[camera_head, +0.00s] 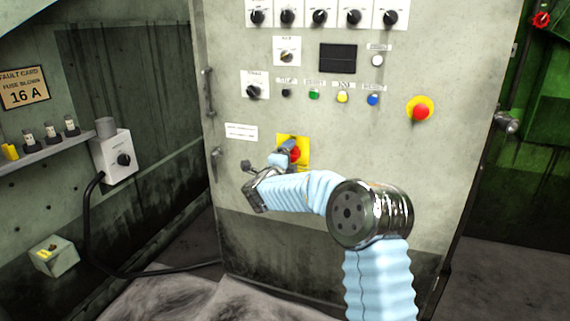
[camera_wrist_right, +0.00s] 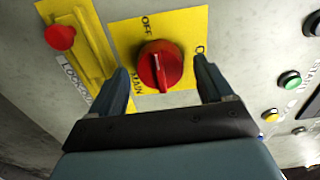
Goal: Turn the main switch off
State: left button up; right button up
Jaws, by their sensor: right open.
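The main switch is a red rotary knob (camera_wrist_right: 160,66) on a yellow plate (camera_wrist_right: 187,24) on the cabinet front. The plate is marked OFF at the upper left and MAIN at the lower left in the right wrist view; a partly hidden mark is at the right. The knob's raised grip runs roughly up and down there. In the head view the knob (camera_head: 295,153) is partly covered by my right gripper (camera_head: 283,153). My right gripper is open, its fingers on either side of the knob, with visible gaps in the wrist view. My left gripper is out of view.
Beside the switch is a yellow lockout plate (camera_wrist_right: 85,42) with a red knob (camera_wrist_right: 60,37). Buttons, dials and a red emergency button (camera_head: 419,111) sit higher on the cabinet (camera_head: 400,150). A grey switch box (camera_head: 113,155) with a cable is on the left wall.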

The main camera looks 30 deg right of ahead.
jog(key=b+v, duration=0.1)
jog(key=v, duration=1.2)
jog(key=shift+s+a, duration=0.15)
jog(key=shift+s, duration=0.05)
jog(key=s+a+f+n+y+p, duration=0.1)
jog(key=a+f+n+y, duration=0.35)
jog(key=f, duration=0.45)
jog(key=s+a+f+n+y+p, duration=0.1)
jog(key=a+f+n+y+p, duration=0.15)
jog(key=f+n, duration=0.5)
jog(key=s+a+f+n+y+p, duration=0.1)
jog(key=a+f+n+y, duration=0.35)
jog(key=f, duration=0.55)
jog(key=s+a+f+n+g+y, duration=0.2)
jog(key=s+f, duration=0.3)
jog(key=s, duration=0.4)
jog(key=s+a+f+n+g+y+p, duration=0.1)
jog(key=s+a+f+n+g, duration=0.3)
jog(key=s, duration=0.5)
jog(key=s+a+f+n+g+y+p, duration=0.1)
jog(key=s+a+f+n+g+y, duration=0.2)
jog(key=s, duration=0.6)
notch_tip(320, 180, down, 3)
jog(key=shift+a+r+g, duration=0.1)
jog(key=shift+a+g, duration=0.2)
jog(key=shift+g, duration=0.6)
